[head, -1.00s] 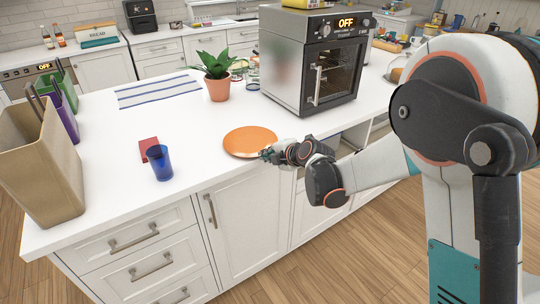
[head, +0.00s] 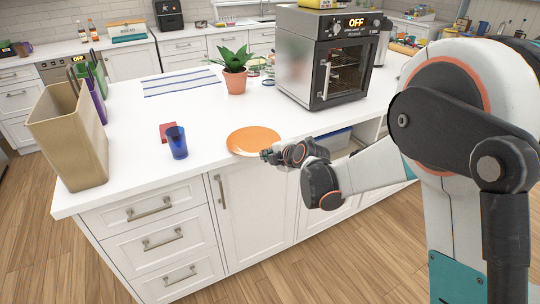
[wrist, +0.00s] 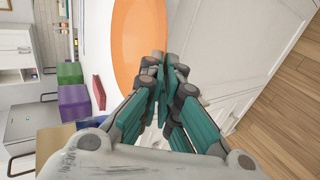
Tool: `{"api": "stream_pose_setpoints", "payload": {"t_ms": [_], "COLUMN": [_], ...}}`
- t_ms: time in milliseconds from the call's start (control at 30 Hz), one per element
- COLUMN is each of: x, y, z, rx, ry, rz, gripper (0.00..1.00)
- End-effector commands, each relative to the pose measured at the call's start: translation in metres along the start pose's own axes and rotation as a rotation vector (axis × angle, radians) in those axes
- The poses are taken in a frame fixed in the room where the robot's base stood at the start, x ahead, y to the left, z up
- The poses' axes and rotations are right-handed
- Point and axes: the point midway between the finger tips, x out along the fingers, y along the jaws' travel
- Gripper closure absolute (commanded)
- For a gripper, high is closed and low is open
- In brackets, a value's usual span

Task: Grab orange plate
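The orange plate (head: 253,139) is at the front edge of the white counter (head: 120,115) in the head view. My gripper (head: 267,155) is at its near right rim. In the wrist view, the plate (wrist: 137,35) is beyond the fingertips, partly cut off by the top edge. There, my gripper (wrist: 163,66) has its fingers closed together over the plate's rim. The rim between the fingers is hidden. I cannot tell whether the plate touches the counter.
A blue cup (head: 177,143) and a red item (head: 167,131) stand left of the plate. A potted plant (head: 235,78) and an oven (head: 330,60) are behind it. A tan container (head: 70,140) is at the left end. Counter between plate and plant is clear.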

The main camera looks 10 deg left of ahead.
Motion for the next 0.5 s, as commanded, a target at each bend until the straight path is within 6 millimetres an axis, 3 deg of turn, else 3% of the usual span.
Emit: {"api": "stream_pose_setpoints", "payload": {"t_ms": [367, 500], "x": [0.0003, 0.0003], "y": [0.0002, 0.0002], "z": [-0.0003, -0.0003], "rx": [0.001, 0.001], "ry": [-0.001, -0.002], "rz": [0.000, 0.000], "gripper": [1.00, 0.72]}}
